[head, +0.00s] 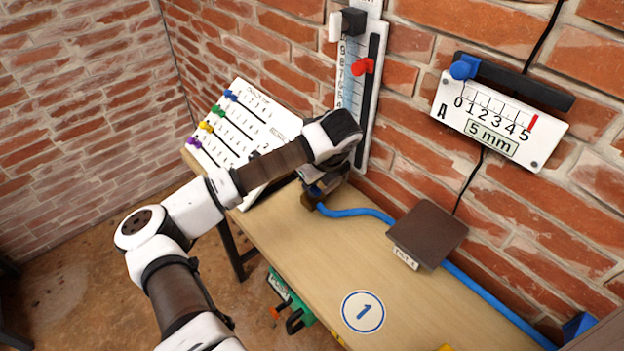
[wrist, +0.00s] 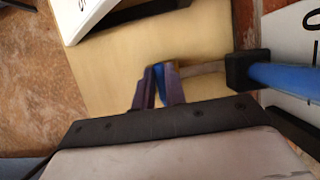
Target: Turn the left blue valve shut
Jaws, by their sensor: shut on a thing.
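The left blue valve shows in the wrist view as a blue handle (wrist: 159,72) between my fingers. My gripper (wrist: 158,92) is shut on the handle, one finger on each side. In the head view my gripper (head: 315,198) is low over the far end of the table, by the end of the blue hose (head: 360,212). My arm and gripper hide most of the valve there, so its turn angle cannot be told.
A white board with coloured pegs (head: 228,128) leans behind my arm. A vertical scale with a red pointer (head: 362,66) is on the brick wall. A dark plate (head: 428,232) lies right of the gripper. A wall gauge (head: 500,120) hangs above.

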